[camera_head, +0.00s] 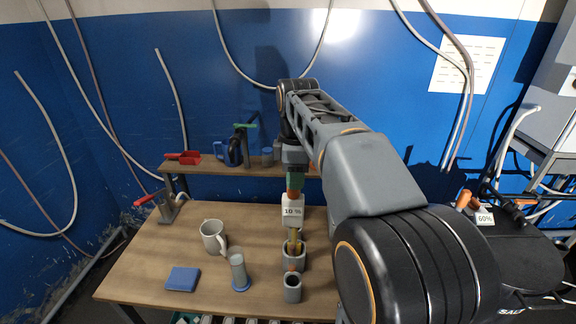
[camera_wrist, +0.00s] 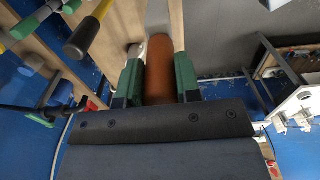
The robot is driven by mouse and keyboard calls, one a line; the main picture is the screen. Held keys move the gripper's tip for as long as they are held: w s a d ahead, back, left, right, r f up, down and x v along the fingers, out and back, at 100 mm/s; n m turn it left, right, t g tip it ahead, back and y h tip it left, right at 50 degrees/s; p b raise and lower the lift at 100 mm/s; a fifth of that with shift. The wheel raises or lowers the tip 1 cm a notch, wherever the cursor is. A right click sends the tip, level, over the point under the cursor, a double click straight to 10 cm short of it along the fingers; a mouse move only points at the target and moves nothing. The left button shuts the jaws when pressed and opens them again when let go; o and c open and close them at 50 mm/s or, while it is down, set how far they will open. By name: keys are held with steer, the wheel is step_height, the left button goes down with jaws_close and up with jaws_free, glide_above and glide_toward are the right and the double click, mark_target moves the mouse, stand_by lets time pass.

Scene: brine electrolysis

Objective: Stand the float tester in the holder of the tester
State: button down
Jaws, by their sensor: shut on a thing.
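My gripper (camera_head: 294,184) points down over the right part of the wooden table. In the wrist view its green fingers (camera_wrist: 158,80) are shut on an orange-brown cylinder (camera_wrist: 159,70), which looks like the handle of the float tester. A grey piece (camera_wrist: 158,14) extends beyond it. In the head view a white block marked 10 % (camera_head: 292,212) shows just below the gripper; I cannot tell whether it belongs to the held thing. Below stand a grey cup with yellow-handled things (camera_head: 293,262) and a small grey holder with a dark opening (camera_head: 292,291), perhaps the tester's.
A grey mug (camera_head: 213,237), a clear cylinder on a blue base (camera_head: 239,271) and a blue block (camera_head: 183,279) stand left on the table (camera_head: 140,263). A red-handled clamp (camera_head: 168,207) is at the left edge. A raised shelf (camera_head: 215,165) runs along the back.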

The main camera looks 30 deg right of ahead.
mark_target(295, 221)
steer(key=shift+w, duration=0.15)
steer(key=shift+d+f+b, duration=0.1)
steer(key=shift+f+b, duration=5.75)
steer(key=shift+f, duration=1.5)
steer(key=c, duration=0.7)
jaws_free()
steer(key=shift+c, duration=0.2)
steer(key=r+p, duration=0.1)
steer(key=r, duration=1.2)
steer(key=shift+s+r+p, duration=0.2)
steer(key=shift+r+p, duration=0.15)
steer(key=shift+r, duration=0.05)
